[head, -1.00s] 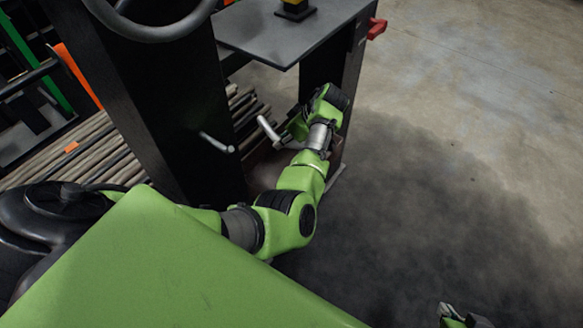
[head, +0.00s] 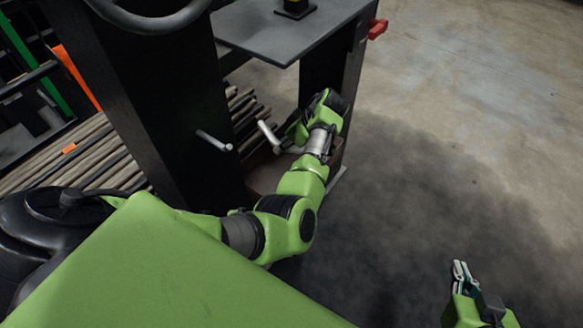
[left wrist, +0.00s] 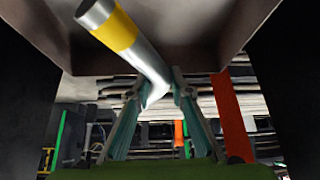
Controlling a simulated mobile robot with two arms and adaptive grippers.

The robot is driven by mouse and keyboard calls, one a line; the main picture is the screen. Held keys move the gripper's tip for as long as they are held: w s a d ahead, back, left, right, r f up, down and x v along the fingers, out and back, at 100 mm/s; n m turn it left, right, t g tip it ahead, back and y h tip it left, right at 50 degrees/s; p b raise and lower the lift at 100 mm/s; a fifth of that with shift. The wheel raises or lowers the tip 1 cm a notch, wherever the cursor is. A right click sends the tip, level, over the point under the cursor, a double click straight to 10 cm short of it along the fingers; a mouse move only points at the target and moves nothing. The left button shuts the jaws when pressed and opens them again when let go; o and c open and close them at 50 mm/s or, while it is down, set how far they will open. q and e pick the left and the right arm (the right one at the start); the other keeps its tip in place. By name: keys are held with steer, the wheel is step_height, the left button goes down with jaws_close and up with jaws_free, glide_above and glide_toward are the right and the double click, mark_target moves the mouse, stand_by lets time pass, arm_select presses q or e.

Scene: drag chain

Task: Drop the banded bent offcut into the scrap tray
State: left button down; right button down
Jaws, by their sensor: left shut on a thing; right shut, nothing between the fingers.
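The bent offcut is a silver pipe with a yellow band; it shows large in the left wrist view (left wrist: 118,35) and as a small bent rod in the head view (head: 268,132). My left gripper (head: 288,144) is shut on it, with the fingers (left wrist: 157,88) around its lower part. The banded end sticks out away from the fingers. A brown scrap tray (head: 264,178) sits low beneath the arm in the head view, partly hidden by it. Brown walls, apparently the tray's (left wrist: 235,28), frame the offcut in the left wrist view. My right gripper (head: 461,270) is shut and empty at lower right.
A black column (head: 165,120) with a silver rod (head: 214,141) stands left of my left gripper. A dark tabletop (head: 285,30) is above and behind it. Stacked bars (head: 90,160) lie at left. The concrete floor (head: 480,110) at right is clear.

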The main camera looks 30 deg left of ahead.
arm_select(q)
steer(key=c, duration=1.7)
jaws_free()
step_height(320, 180, up, 10)
steer(key=shift+r, duration=0.1)
